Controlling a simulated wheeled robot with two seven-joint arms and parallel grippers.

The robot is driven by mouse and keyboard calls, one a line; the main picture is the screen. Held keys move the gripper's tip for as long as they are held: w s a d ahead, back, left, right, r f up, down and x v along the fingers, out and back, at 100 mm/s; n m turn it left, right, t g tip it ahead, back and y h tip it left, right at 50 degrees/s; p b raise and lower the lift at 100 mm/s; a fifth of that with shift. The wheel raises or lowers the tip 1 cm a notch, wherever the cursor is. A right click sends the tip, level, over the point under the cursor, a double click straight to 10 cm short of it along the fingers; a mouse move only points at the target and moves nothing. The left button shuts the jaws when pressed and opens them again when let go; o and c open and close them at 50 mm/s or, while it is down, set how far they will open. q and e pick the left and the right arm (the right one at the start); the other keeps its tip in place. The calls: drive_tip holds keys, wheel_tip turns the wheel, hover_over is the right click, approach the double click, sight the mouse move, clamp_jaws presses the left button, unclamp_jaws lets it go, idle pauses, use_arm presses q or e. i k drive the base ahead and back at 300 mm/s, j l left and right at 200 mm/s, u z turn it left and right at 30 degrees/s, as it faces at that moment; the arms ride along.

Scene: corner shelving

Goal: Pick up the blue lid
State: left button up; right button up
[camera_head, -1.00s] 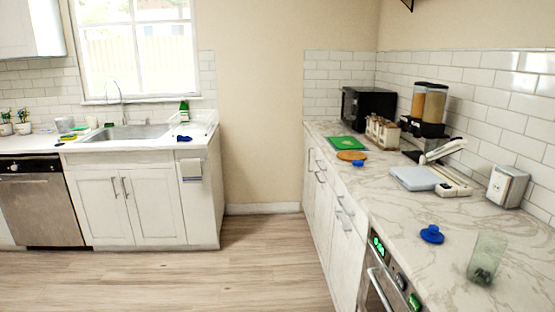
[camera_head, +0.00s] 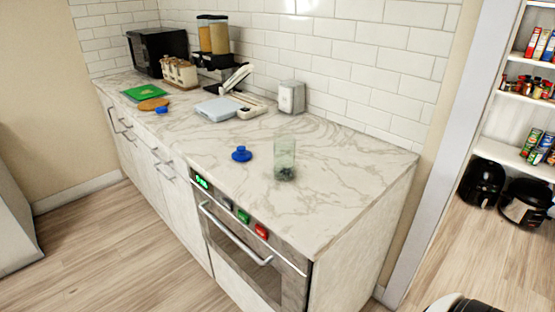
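A round blue lid (camera_head: 241,154) with a raised knob lies on the marble counter (camera_head: 330,205), behind the oven's front edge. A clear greenish container (camera_head: 285,158) with dark bits at its bottom stands just right of the lid, apart from it. A smaller blue item (camera_head: 161,109) lies further left, by the round wooden board; it is too small to make out well. Neither of my grippers shows in the head view.
A silver oven (camera_head: 255,255) is built in below the counter. A grey scale-like device (camera_head: 218,108), a napkin dispenser (camera_head: 291,97) and a cereal dispenser (camera_head: 212,40) stand along the wall. Open counter lies right of the container. Pantry shelves (camera_head: 520,95) stand far right.

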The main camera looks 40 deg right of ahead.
sight(242, 154)
drive_tip(key=z, duration=1.3)
